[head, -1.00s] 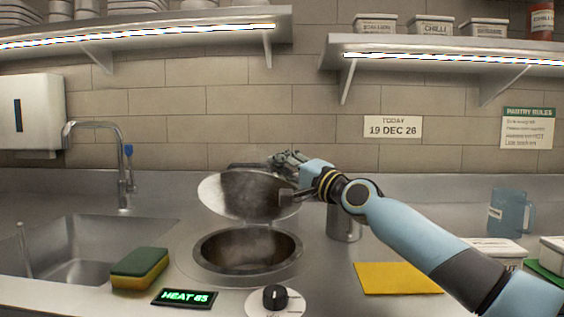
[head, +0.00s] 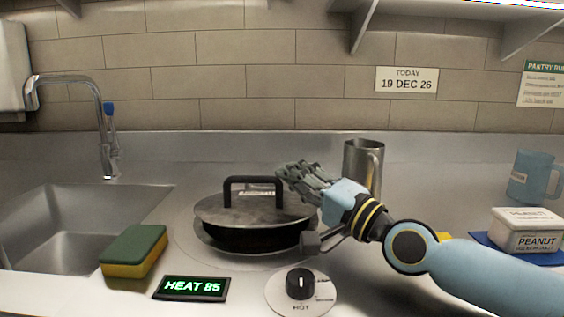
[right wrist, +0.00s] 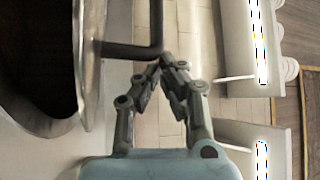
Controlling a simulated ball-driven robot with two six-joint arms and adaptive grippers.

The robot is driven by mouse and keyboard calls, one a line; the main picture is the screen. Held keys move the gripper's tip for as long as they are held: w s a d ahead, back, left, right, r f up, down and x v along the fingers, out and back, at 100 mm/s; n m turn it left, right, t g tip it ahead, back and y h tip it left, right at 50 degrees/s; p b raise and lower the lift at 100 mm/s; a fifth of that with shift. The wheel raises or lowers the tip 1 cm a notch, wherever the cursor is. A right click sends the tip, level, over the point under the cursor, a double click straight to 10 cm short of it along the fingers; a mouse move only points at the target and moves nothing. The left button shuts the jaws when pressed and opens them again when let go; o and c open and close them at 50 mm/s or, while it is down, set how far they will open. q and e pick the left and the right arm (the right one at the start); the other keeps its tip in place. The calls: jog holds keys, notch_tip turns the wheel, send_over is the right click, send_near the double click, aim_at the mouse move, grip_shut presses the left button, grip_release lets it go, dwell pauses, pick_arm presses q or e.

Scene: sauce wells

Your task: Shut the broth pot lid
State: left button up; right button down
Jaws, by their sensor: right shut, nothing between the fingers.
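The broth pot (head: 255,246) is a round well set in the steel counter, left of centre in the head view. Its grey metal lid (head: 240,208) with a black bar handle (head: 253,180) leans low over it. A dark gap shows under the lid's front edge, so it is still partly open. My right gripper (head: 288,172) is shut and empty at the lid's right side, close to the handle. In the right wrist view its fingertips (right wrist: 165,62) are beside the handle (right wrist: 130,50); I cannot tell whether they touch. My left gripper is out of view.
A heat display (head: 191,288) and a knob (head: 300,284) sit in front of the pot. A sponge (head: 134,250) and the sink (head: 70,235) are to the left. A metal jug (head: 363,165) stands behind my right wrist. A peanut tub (head: 528,230) and blue mug (head: 533,177) are at right.

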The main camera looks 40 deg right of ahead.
jog(key=shift+s+a+f, duration=0.1)
jog(key=shift+s, duration=0.05)
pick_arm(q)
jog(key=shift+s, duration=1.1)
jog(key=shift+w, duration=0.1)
